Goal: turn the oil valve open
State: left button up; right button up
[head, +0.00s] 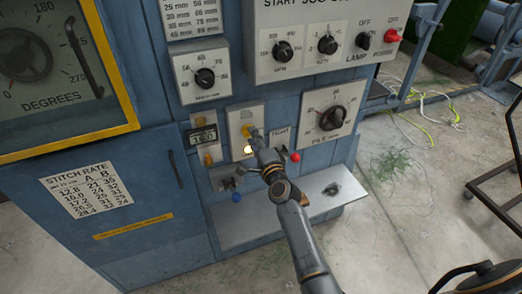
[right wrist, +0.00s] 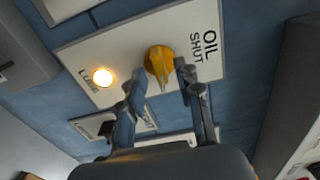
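The oil valve is a yellow handle (right wrist: 159,62) on a pale plate (right wrist: 110,50) lettered "OIL" and "SHUT" in the right wrist view. Its narrow end points down between my fingers in that view. A lit lamp (right wrist: 103,77) glows on the same plate. In the head view, the plate (head: 238,113) is on the blue machine front, partly hidden by my right gripper (head: 256,136). In the right wrist view, my right gripper (right wrist: 160,80) is open, one finger on each side of the handle's end; contact is unclear. My left gripper is not in view.
A large dial (head: 332,118) and a control box (head: 310,40) stick out nearby. A pale shelf (head: 280,214) juts out underneath.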

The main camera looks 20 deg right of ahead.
jog(key=s, duration=1)
jog(key=shift+s+d, duration=0.2)
jog(key=shift+s, duration=0.2)
jog(key=s+a+f+n+g, duration=0.2)
jog(key=s+f+n+g, duration=0.15)
jog(key=f, duration=0.75)
jog(key=s+a+f+n+g+y, duration=0.1)
jog(key=s+f+n+g, duration=0.3)
jog(key=f, duration=0.7)
jog(key=s+a+f+n+g, duration=0.15)
jog(key=s+f, duration=0.35)
jog(key=f, duration=0.5)
jog(key=s+d+f+n+g, duration=0.1)
jog(key=s+f+n+g, duration=0.3)
jog(key=s+f, duration=1)
jog(key=s+d+f+n+g, duration=0.2)
jog(key=s+d+f+n, duration=0.1)
jog(key=s, duration=0.8)
jog(key=s+d+f+n+g+h, duration=0.1)
jog(key=s+d+f+n+g, duration=0.1)
jog(key=s, duration=0.9)
jog(key=shift+d+f+n+h, duration=0.3)
jog(key=shift+d+f+n, duration=0.45)
jog(key=shift+n, duration=0.45)
